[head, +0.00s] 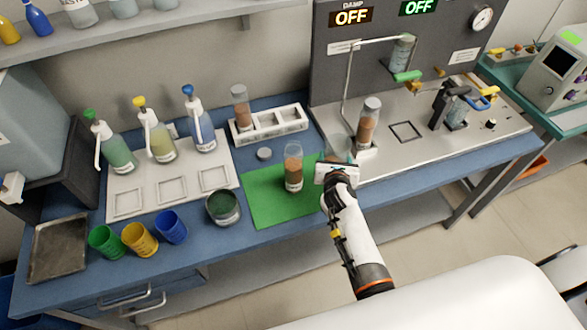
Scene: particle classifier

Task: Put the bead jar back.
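A clear jar with brown beads (293,172) stands upright on the green mat (262,207). A similar jar (240,108) stands in the left end of the white rack (304,122), whose other slots look empty. Another jar with brown beads (368,122) stands on the grey apparatus at its left side. My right gripper (331,170) is at the right edge of the green mat, just right of the jar there and apart from it. Its fingers are too small and foreshortened to tell their opening. My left gripper is not in view.
A grey disc (264,154) lies behind the mat. Left are spray bottles on a white tray (112,178), green, yellow and blue cups (172,228), a dark bowl (223,208) and a metal tray (58,252). The apparatus panel (335,60) shows two OFF signs.

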